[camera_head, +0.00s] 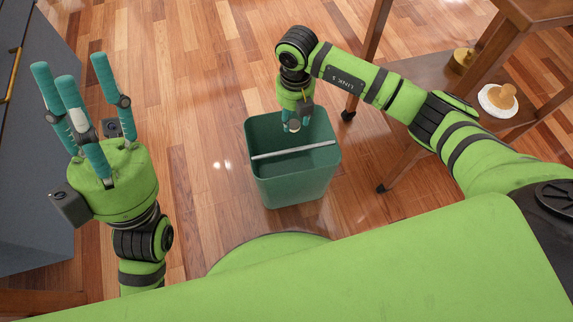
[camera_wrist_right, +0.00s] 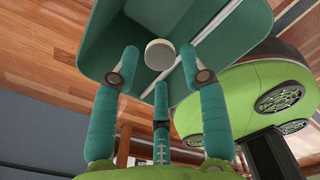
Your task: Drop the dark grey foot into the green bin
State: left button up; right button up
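The green bin (camera_head: 292,188) stands on the wood floor, with a pale bar (camera_head: 293,150) across its opening. My right gripper (camera_head: 292,126) points down over the far part of the bin's mouth. In the right wrist view its teal fingers (camera_wrist_right: 160,65) are spread. A small pale round piece (camera_wrist_right: 160,53) shows just beyond the fingertips, apart from them, against the bin's inside; it also shows in the head view (camera_head: 294,126). I cannot tell whether it is the foot; no clearly dark grey foot shows. My left gripper (camera_head: 84,85) is open, fingers up, and empty.
A brown wooden shelf (camera_head: 425,82) at right holds a white plate (camera_head: 498,101) with a tan object, and a brass-coloured item (camera_head: 462,60). Its legs have dark casters. A dark blue cabinet (camera_head: 35,180) lines the left. Floor left of the bin is clear.

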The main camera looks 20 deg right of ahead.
dwell(0.3)
notch_tip(320, 180, up, 12)
dwell(0.5)
dwell(0.3)
